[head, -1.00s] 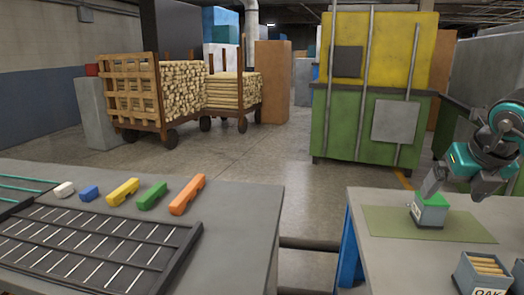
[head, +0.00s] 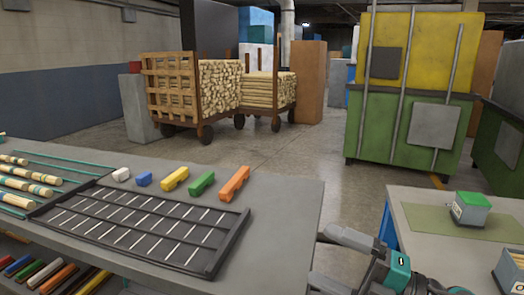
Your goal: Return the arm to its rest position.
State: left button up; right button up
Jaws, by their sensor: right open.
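My right gripper (head: 325,258) is at the bottom of the head view, in front of the gap between the two tables. Its two fingers point left and are spread apart, with nothing seen between them. My right arm comes in from the bottom right edge. The small grey box with a green top (head: 470,209) stands upright on the green mat (head: 425,218) on the right table, well apart from the gripper. My left gripper is not in view.
The left table (head: 290,205) holds a black divided tray (head: 232,243), several coloured blocks and turned wood pieces. Its right edge is close to my right gripper. Another box (head: 510,272) stands on the right table (head: 435,262). Carts of wood and a green-yellow cabinet (head: 405,125) stand behind.

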jog(key=s+d+f+m+t+h, duration=0.2)
jog(key=d+f+m+t+h, duration=0.2)
jog(key=f+m+t+h, duration=1.15)
jog(key=s+f+m+g+y, duration=0.1)
jog(key=s+f+m+g, duration=0.9)
jog(key=g, duration=0.4)
pick_arm(q)
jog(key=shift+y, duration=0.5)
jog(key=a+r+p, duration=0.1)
jog(key=p, duration=0.1)
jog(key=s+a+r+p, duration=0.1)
jog(key=p, duration=0.2)
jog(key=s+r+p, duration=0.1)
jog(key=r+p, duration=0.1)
jog(key=p, duration=0.1)
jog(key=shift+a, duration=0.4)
pick_arm(e)
jog(key=shift+m+h, duration=0.45)
jog(key=shift+m, duration=0.1)
jog(key=r, duration=0.1)
jog(key=s+d+r, duration=0.1)
jog(key=r, duration=0.1)
jog(key=shift+s+d+r, duration=0.15)
jog(key=shift+d+r, duration=0.1)
jog(key=shift+d, duration=0.05)
